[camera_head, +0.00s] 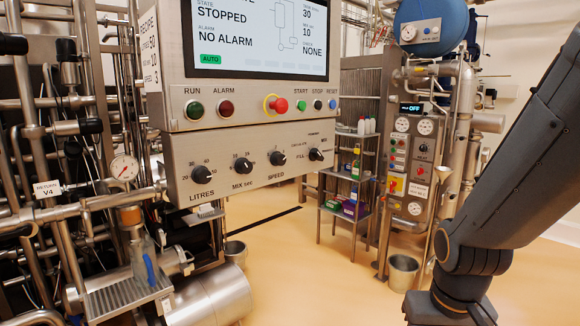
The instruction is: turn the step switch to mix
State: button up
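A grey control panel (240,176) carries a row of black rotary knobs. The screen (255,40) above reads STOPPED and NO ALARM. My gripper is out of view; only my dark arm links show at right.
Above the knobs sit a green RUN lamp (195,110), a red ALARM lamp (226,108) and a red emergency stop (276,104). Pipes crowd the left. A bottle shelf (330,232) and bucket (403,272) stand behind. Open floor (310,285) lies in front.

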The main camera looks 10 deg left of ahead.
aim_at(314, 155)
jog(key=k, duration=1.3)
jog(key=z, duration=0.9)
jog(key=i, duration=1.8)
jog(key=u, duration=0.9)
